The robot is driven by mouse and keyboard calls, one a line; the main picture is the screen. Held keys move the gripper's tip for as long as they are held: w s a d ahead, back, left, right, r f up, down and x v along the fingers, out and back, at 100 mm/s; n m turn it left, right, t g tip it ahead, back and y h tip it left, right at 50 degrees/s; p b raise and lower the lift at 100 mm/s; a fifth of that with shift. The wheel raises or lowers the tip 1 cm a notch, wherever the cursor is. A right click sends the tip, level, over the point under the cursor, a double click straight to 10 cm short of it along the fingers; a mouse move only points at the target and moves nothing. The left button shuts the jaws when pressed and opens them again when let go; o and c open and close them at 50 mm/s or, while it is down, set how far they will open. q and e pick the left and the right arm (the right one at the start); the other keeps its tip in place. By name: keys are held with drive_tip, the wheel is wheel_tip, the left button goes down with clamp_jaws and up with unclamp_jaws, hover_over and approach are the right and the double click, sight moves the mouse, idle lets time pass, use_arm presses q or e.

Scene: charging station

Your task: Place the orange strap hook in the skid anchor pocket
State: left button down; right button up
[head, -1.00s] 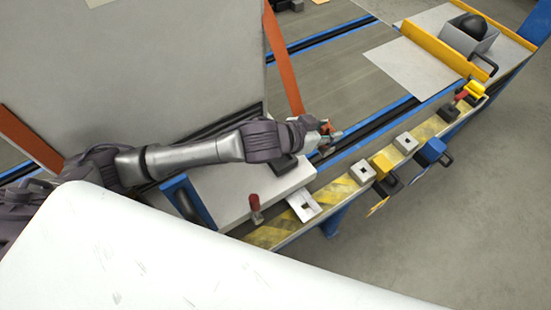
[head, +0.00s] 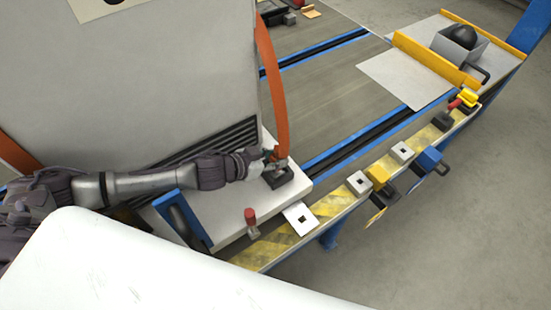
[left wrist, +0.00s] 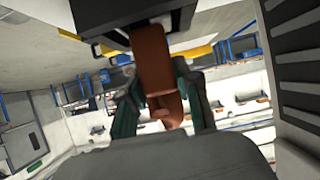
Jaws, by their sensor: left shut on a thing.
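The orange strap hook (left wrist: 157,70) is between the fingers of my left gripper (head: 270,158), which is shut on it. The orange strap (head: 270,75) runs from the tall grey cabinet down to the gripper. The dark skid anchor pocket (head: 278,177) sits on the pale skid corner, directly below the gripper in the head view. In the left wrist view, a dark block (left wrist: 130,18) at the top meets the end of the orange piece. I cannot tell whether the hook is inside the pocket or just at its opening. My right gripper is not in view.
The grey cabinet (head: 160,90) stands close beside my left arm. A red-handled part (head: 250,220) and a white plate with a square hole (head: 300,217) lie near the skid's front. The yellow-black striped rail (head: 330,203) carries several blocks. Open floor lies to the right.

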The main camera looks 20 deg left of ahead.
use_arm(q)
drive_tip(key=shift+f, duration=0.15)
drive_tip(key=c, duration=0.8)
unclamp_jaws()
drive_tip(key=shift+v, duration=6)
